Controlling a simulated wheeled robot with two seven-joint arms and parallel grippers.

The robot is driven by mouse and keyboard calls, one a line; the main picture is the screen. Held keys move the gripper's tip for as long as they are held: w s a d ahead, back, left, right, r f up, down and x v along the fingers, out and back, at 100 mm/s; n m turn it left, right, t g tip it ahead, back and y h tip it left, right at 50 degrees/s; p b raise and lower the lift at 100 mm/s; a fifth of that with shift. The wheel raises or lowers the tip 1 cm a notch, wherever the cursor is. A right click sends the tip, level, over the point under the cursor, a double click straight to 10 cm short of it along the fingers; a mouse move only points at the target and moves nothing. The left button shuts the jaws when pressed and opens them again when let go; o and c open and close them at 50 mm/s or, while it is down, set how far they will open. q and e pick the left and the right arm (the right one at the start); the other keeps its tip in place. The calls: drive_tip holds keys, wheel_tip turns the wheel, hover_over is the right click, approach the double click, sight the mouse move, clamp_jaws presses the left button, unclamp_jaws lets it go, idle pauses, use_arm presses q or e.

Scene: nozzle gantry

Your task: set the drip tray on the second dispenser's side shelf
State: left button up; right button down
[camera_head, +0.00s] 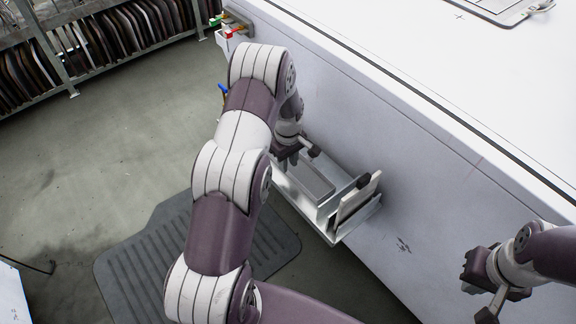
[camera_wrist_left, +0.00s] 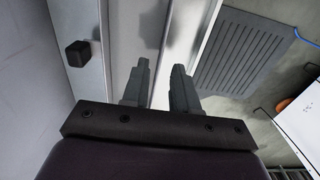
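A long silvery shelf (camera_head: 328,236) juts from the side of the white dispenser cabinet. A grey, shallow slab that looks like the drip tray (camera_head: 308,178) lies in it; it shows as a grey strip in the left wrist view (camera_wrist_left: 120,45). A pale upright plate (camera_head: 352,204) with a black knob (camera_head: 363,181) stands at the shelf's near end. My left gripper (camera_head: 284,157) points down over the slab's far end. Its fingers (camera_wrist_left: 161,88) are apart, near the slab's edge; contact is not clear. My right gripper (camera_head: 466,274) hangs away at lower right; its fingertips are unclear.
The white cabinet (camera_head: 440,175) walls off the right. A dark ribbed mat (camera_head: 150,262) lies on the floor below the shelf. Red and green fittings (camera_head: 232,28) sit on the cabinet's far corner. A rack (camera_head: 75,50) stands at the back left.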

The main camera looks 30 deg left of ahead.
use_arm(q)
wheel_tip(320, 180, up, 12)
drive_tip(key=s+d+m+p, duration=0.2)
drive_tip(key=d+m, duration=0.1)
drive_tip(key=s+d+r+m, duration=0.3)
drive_tip(key=s+d+m, duration=0.1)
drive_tip(key=s, duration=0.5)
drive_tip(key=s+d+r+m+t, duration=0.1)
drive_tip(key=s+d+r+m, duration=0.3)
drive_tip(key=s+m, duration=0.3)
drive_tip(key=shift+s+d+r, duration=0.15)
drive_tip(key=shift+s+d, duration=0.4)
drive_tip(key=shift+s, duration=0.45)
